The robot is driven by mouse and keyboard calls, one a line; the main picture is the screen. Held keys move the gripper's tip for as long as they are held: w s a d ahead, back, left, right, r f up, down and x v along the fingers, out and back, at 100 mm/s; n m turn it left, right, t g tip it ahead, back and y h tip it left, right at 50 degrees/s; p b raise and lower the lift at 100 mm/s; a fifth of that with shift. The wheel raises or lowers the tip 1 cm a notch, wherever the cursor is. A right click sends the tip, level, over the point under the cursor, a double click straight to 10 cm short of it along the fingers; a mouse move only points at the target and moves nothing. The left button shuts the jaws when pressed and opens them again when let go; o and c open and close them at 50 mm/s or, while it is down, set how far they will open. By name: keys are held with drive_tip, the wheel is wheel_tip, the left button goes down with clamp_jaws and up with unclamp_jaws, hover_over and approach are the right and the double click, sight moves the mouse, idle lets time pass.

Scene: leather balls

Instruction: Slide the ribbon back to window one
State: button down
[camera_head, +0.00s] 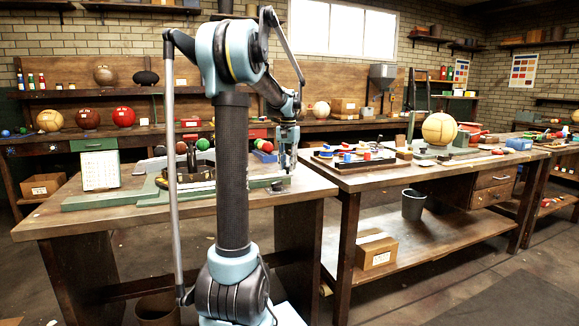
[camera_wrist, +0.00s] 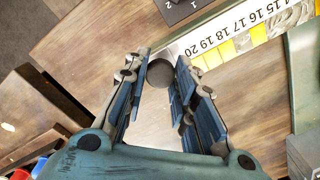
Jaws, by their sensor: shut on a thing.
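In the wrist view my gripper (camera_wrist: 161,75) reaches over the workbench, its two blue-grey fingers closed on a dark round knob (camera_wrist: 159,73). A pale, shiny strip (camera_wrist: 155,118) shows between the fingers below the knob. A white band numbered in the teens up to 20 (camera_wrist: 232,32) runs from beside the fingers to the upper right, with yellow patches (camera_wrist: 258,34) along it. I cannot tell which part is the ribbon. In the head view my gripper (camera_head: 287,168) is low at the right end of the long green fixture (camera_head: 110,201). No window one can be made out.
A dark plate marked 2 (camera_wrist: 180,9) lies at the top of the wrist view. A white chart card (camera_head: 101,171) stands on the left of the bench (camera_head: 95,222). A second bench (camera_head: 400,177) with a large tan ball (camera_head: 439,128) stands to the right, across a narrow gap.

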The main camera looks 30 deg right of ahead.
drive_tip(key=shift+d, duration=0.25)
drive_tip(key=c, duration=1.3)
unclamp_jaws()
drive_tip(key=shift+d, duration=0.1)
wheel_tip(320, 180, up, 12)
drive_tip(key=shift+a, duration=0.2)
